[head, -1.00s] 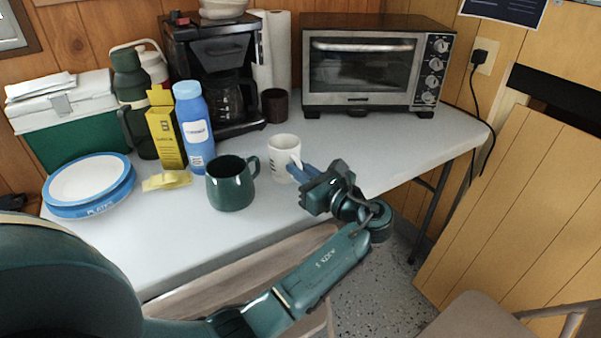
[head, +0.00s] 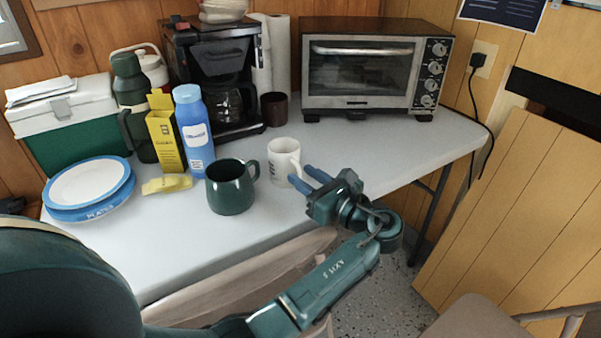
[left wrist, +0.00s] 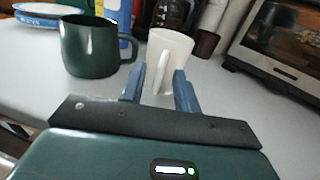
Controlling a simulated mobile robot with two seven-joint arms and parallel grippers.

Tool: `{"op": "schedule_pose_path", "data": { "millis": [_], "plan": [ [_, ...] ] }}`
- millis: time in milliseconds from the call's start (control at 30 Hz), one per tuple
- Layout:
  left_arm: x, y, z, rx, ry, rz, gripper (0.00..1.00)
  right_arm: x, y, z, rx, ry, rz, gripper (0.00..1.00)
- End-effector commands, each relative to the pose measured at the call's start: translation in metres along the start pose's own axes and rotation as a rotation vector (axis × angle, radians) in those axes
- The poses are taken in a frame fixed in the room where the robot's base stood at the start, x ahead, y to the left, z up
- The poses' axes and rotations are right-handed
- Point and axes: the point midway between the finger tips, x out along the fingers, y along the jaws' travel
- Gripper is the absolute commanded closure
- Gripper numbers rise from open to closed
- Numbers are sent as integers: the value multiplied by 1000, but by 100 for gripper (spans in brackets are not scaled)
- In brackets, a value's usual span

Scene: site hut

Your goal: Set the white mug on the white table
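The white mug (head: 281,163) stands upright on the white table (head: 240,245), right of a dark green mug (head: 230,188). Its handle faces my left gripper (head: 298,176), which is open at its right front side, two blue fingers spread. In the left wrist view the white mug (left wrist: 176,48) is straight ahead. Its handle shows between the fingertips of the left gripper (left wrist: 158,72), and I see no finger pressed against it. Whether the fingertips reach past the handle is hard to tell. My right gripper is not in view.
A blue bottle (head: 195,135), yellow box (head: 165,140) and plates (head: 88,185) stand to the left. A coffee maker (head: 205,60), brown cup (head: 274,109) and toaster oven (head: 365,70) stand behind. The tabletop right of the white mug is clear.

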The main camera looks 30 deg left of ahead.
Motion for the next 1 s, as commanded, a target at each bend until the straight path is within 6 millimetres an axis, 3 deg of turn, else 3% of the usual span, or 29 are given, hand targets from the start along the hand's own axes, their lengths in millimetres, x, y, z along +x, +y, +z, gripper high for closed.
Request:
{"op": "schedule_pose_path", "data": {
  "millis": [200,333,867,1000],
  "plan": [
    [-38,0,1,1,2,-2,68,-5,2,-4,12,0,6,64],
    [-50,0,0,1,1,0,68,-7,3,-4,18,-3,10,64],
    [-54,0,1,0,0,0,68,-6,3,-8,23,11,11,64],
    [-54,0,17,-1,0,0,68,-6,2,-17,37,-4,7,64]
  ]
}}
